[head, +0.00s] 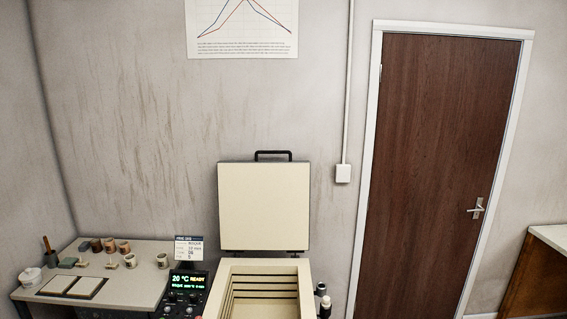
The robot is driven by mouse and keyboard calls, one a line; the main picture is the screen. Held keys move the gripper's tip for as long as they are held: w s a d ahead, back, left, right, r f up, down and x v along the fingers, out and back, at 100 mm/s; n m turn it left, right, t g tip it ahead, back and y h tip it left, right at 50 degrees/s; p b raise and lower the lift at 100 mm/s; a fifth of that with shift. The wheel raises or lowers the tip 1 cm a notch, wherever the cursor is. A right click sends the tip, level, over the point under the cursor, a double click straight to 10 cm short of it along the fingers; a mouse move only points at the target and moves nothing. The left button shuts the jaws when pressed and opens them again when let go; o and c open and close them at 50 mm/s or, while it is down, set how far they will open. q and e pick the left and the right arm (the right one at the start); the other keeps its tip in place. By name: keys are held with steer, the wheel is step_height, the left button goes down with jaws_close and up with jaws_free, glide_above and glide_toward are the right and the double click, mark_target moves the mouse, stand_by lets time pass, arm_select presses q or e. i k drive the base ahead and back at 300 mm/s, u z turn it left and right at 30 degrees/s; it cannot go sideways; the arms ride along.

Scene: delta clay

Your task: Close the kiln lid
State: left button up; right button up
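The kiln lid (264,207) is a cream square panel standing upright at the back of the kiln, with a black handle (273,154) along its top edge. The kiln body (224,282) is below it at the bottom centre, cut off by the frame's lower edge. Its opening faces up and shows ridged inner walls; the part of the chamber in view looks empty. A control panel (187,292) on the kiln's left has a lit display reading 20 °C READY. Neither gripper can be clearly made out in the head view.
A table (129,266) at the left holds several small pots, two flat tiles and a white tub (30,277). A small sign (189,248) stands by the panel. A closed brown door (437,160) is at the right, beside a wooden counter (545,238).

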mark_target(264, 204)
steer(key=u, duration=0.7)
steer(key=i, duration=0.95)
steer(key=u, duration=0.1)
